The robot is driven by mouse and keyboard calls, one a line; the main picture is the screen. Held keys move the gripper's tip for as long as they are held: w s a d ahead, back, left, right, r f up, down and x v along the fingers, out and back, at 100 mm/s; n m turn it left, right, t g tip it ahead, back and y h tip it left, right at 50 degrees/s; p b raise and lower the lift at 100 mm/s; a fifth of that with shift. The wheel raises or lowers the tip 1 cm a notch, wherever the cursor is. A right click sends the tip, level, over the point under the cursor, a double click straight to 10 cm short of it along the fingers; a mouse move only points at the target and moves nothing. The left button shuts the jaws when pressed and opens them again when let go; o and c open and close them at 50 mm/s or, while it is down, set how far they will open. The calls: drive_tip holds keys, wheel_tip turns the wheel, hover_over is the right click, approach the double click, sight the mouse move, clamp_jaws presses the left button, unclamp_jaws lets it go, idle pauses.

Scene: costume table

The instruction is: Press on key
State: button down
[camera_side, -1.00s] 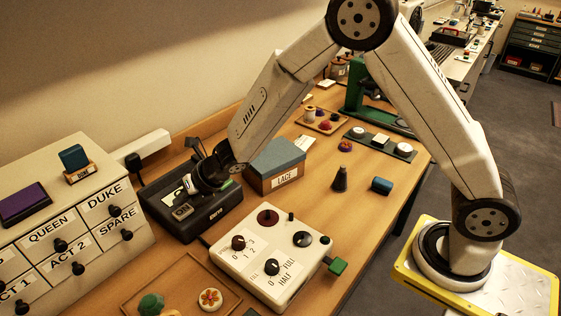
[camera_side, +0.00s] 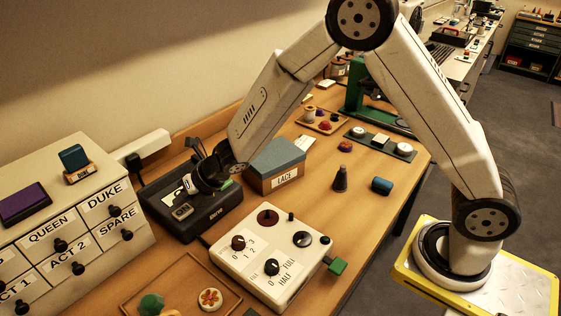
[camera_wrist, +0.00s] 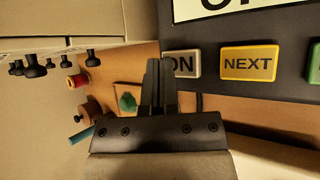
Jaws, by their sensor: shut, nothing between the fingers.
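The ON key (camera_wrist: 186,64) is a pale grey key on the dark device in the wrist view, its left part hidden behind my fingers. It also shows in the side view as a small key (camera_side: 182,211) at the device's near left. My gripper (camera_wrist: 160,64) is shut and empty, its fingertips over the left side of the ON key. I cannot tell from this view whether they touch it. In the side view my wrist hangs over the dark device (camera_side: 215,226) and hides part of its top.
A yellow NEXT key (camera_wrist: 250,63) sits right of the ON key, with a green key (camera_wrist: 314,64) beyond. The LACE box (camera_side: 275,167) stands close to the device. A white control box (camera_side: 300,267) stands in front, and labelled drawers (camera_side: 85,225) are at left.

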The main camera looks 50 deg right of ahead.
sight(186, 211)
drive_tip(key=shift+f, duration=0.2)
idle(0.5)
drive_tip(key=shift+f, duration=0.25)
drive_tip(key=shift+f, duration=0.5)
idle(1.1)
drive_tip(key=shift+r, duration=0.9)
drive_tip(key=shift+r, duration=0.15)
drive_tip(key=shift+r, duration=2.9)
